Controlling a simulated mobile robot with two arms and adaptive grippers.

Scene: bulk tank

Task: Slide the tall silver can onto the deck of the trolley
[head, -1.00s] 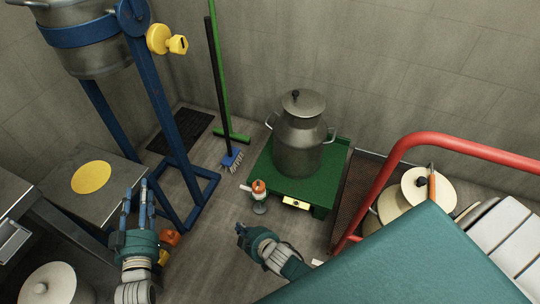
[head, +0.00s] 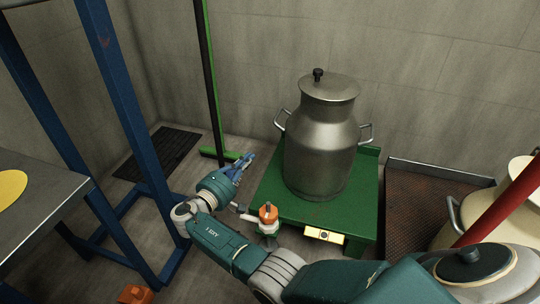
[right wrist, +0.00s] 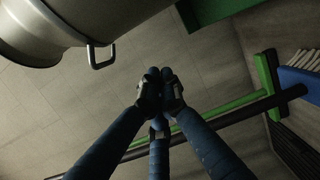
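The tall silver can (head: 322,150) stands upright on a green platform (head: 268,195), with its dark-knobbed lid on and a handle on each side. Part of the can and one handle show at the upper left of the right wrist view (right wrist: 40,28). A rust-brown deck with a metal rim (head: 440,172), which looks like the trolley's, lies right of the platform. A red bar (head: 503,203) rises beside it. My right gripper (head: 246,165) is left of the can, apart from it. Its fingers are drawn together and empty in the right wrist view (right wrist: 160,78). My left gripper is out of view.
A small orange-topped fitting (head: 268,214) stands at the platform's front left corner. Cream containers (head: 480,212) stand at right. The wall is close behind the can.

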